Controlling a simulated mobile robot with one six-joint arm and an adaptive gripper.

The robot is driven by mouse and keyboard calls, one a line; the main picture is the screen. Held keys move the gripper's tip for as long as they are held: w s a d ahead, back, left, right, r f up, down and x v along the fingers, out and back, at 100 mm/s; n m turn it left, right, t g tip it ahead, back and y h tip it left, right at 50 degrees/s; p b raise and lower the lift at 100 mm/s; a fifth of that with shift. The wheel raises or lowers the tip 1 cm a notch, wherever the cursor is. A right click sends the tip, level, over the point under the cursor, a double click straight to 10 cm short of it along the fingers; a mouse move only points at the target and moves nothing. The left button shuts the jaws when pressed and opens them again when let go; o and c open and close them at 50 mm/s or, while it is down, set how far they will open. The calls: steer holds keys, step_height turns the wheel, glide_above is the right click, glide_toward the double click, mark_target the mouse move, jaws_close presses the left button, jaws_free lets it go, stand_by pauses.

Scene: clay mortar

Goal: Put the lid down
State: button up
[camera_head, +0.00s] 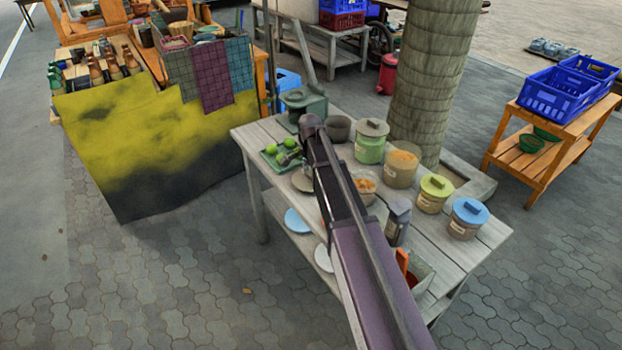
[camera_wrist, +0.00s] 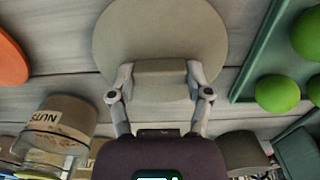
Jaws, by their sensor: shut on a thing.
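The lid (camera_wrist: 160,25) is a round tan disc with a block handle. It fills the top middle of the wrist view, and part of it shows in the head view (camera_head: 302,183) near the table's front edge. My gripper (camera_wrist: 160,78) is shut on the handle, one finger at each end. The lid is at or just over the grey wooden table (camera_head: 254,140); I cannot tell whether it touches. In the head view my arm hides most of the gripper. An open jar with orange-brown contents (camera_head: 403,166) stands behind; a jar labelled NUTS shows in the wrist view (camera_wrist: 60,122).
A green tray with limes (camera_head: 270,160) lies close to the lid's left. A bowl of orange food (camera_head: 366,186) stands to its right. A tree trunk (camera_head: 430,80) rises behind.

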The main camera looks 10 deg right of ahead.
mark_target(311, 174)
steer(key=shift+f, duration=0.15)
steer(key=shift+f, duration=0.1)
steer(key=o, duration=1)
steer(key=shift+o, duration=0.2)
step_height(311, 174, up, 12)
steer(key=p, duration=1.2)
stand_by(0.6)
steer(key=s+n, duration=1.3)
steer(key=s, duration=1.2)
steer(key=shift+s, duration=0.15)
